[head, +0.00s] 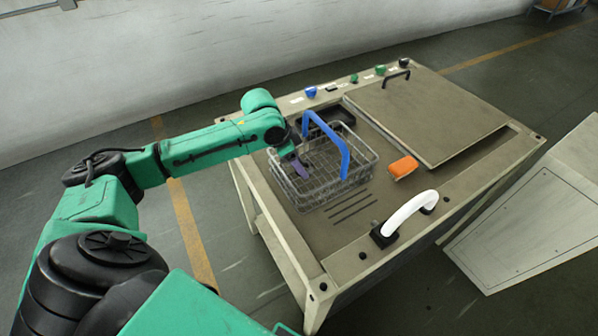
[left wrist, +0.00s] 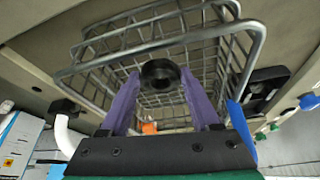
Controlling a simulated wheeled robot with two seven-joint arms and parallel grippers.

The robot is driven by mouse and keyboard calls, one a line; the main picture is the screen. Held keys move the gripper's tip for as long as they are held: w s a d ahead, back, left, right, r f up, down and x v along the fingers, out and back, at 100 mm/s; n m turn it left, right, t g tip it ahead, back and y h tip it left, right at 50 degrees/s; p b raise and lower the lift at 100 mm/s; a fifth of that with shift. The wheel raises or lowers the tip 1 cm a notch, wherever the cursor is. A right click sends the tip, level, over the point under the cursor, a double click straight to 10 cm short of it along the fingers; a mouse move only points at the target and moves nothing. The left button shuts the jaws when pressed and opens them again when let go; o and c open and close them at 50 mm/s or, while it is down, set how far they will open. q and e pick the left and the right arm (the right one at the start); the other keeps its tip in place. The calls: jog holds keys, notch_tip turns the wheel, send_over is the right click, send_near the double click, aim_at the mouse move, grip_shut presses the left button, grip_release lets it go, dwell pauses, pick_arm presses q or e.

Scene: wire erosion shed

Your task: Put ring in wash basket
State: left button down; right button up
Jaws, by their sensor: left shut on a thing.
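The wash basket (head: 366,157) is a grey wire basket with a blue handle (head: 341,154), standing on the machine's top. Its wire rim (left wrist: 161,44) and mesh fill the upper middle of the left wrist view. My left gripper (head: 303,173) has purple fingers and is at the basket's left part, pointing down at it. In the left wrist view, its fingertips are shut on a small dark ring (left wrist: 161,85), with the mesh behind it. How deep the ring is relative to the rim is hard to tell. The ring is not distinguishable in the head view. My right gripper is not in view.
An orange block (head: 403,167) lies right of the basket. A white curved handle (head: 408,212) rises near the front edge. A dark tray (head: 341,115) sits behind the basket, and a flat lid (head: 425,112) covers the right side. The blue basket handle stands upright close to my gripper.

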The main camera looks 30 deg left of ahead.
pick_arm(q)
jog(key=f, duration=0.3)
jog(key=shift+s+f, duration=0.3)
jog(key=shift+f, duration=0.1)
jog(key=shift+w+f, duration=0.1)
jog(key=shift+w, duration=0.05)
jog(key=shift+c, duration=0.6)
grip_release()
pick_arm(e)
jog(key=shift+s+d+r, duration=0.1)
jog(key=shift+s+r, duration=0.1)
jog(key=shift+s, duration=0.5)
pick_arm(q)
jog(key=v, duration=1.2)
jog(key=shift+b, duration=0.3)
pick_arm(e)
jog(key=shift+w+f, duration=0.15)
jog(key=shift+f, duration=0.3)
pick_arm(q)
jog(key=shift+s, duration=0.2)
